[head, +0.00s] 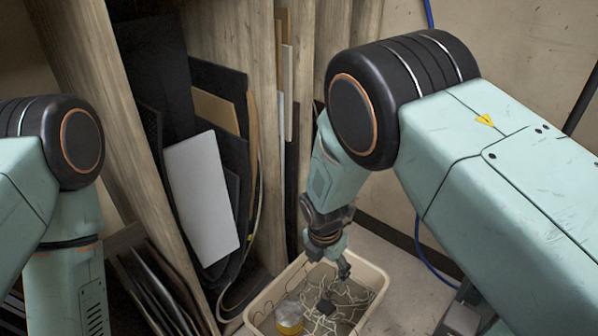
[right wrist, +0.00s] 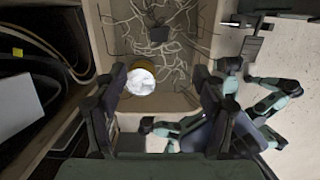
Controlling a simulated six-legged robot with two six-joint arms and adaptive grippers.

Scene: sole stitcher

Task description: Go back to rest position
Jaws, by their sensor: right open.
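My right arm (head: 510,170) comes in from the right in the head view and reaches down. Its gripper (head: 341,262) is over the back part of a beige bin (head: 376,300). In the right wrist view the two dark fingers of the right gripper (right wrist: 160,92) stand wide apart, with nothing held between them. My left arm (head: 65,240) shows at the left edge of the head view, but its gripper does not show.
The bin holds tangled pale cables (head: 345,295), a dark block (head: 326,307) and a yellow can (head: 289,318) with white stuff inside. A wooden rack (head: 245,40) behind holds dark sheets and a white panel (head: 201,196).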

